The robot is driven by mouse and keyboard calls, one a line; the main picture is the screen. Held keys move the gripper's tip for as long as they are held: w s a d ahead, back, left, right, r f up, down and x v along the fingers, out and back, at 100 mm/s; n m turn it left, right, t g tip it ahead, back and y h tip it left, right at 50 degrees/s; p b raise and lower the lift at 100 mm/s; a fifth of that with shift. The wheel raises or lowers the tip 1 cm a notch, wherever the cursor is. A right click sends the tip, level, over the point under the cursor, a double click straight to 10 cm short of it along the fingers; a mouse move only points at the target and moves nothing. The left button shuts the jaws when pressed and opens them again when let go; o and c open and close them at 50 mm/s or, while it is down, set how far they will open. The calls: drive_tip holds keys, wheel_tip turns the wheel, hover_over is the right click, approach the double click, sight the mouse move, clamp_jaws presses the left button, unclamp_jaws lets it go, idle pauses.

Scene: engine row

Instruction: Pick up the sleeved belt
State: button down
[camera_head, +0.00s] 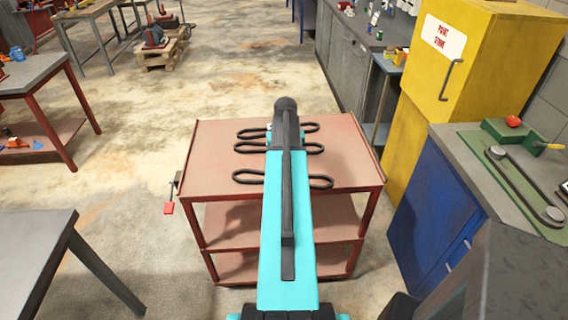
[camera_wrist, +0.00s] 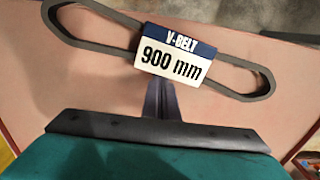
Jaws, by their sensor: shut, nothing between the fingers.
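The sleeved belt (camera_wrist: 98,28) is a dark loop lying across the upper part of the wrist view. Its blue and white sleeve (camera_wrist: 172,55) reads "V-BELT 900 mm" and wraps the middle of the loop. My gripper (camera_wrist: 160,88) is shut and empty, with its fingertips just below the sleeve's lower edge in the picture. I cannot tell whether they touch it. In the head view my arm hides the gripper and the middles of several dark belts. A small pale patch beside the arm at the farthest belt (camera_head: 306,128) may be the sleeve.
The belts lie on a red shelved cart (camera_head: 215,155). A middle belt (camera_head: 250,147) and a near belt (camera_head: 250,178) lie in front of the farthest one. A yellow cabinet (camera_head: 480,90) and a blue cabinet (camera_head: 430,215) stand right.

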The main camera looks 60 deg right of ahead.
drive_tip(key=shift+s+a, duration=0.65)
drive_tip(key=shift+a, duration=0.25)
drive_tip(key=shift+s+a, duration=0.6)
drive_tip(key=shift+a, duration=0.25)
drive_tip(key=shift+w+d, duration=0.75)
drive_tip(key=shift+d, duration=0.2)
drive_tip(key=shift+w+d, duration=0.4)
drive_tip(key=shift+d, duration=0.2)
drive_tip(key=shift+d+r, duration=0.15)
drive_tip(key=shift+d, duration=0.05)
wheel_tip(320, 180, up, 10)
drive_tip(key=b, duration=0.2)
drive_tip(key=shift+a, duration=0.1)
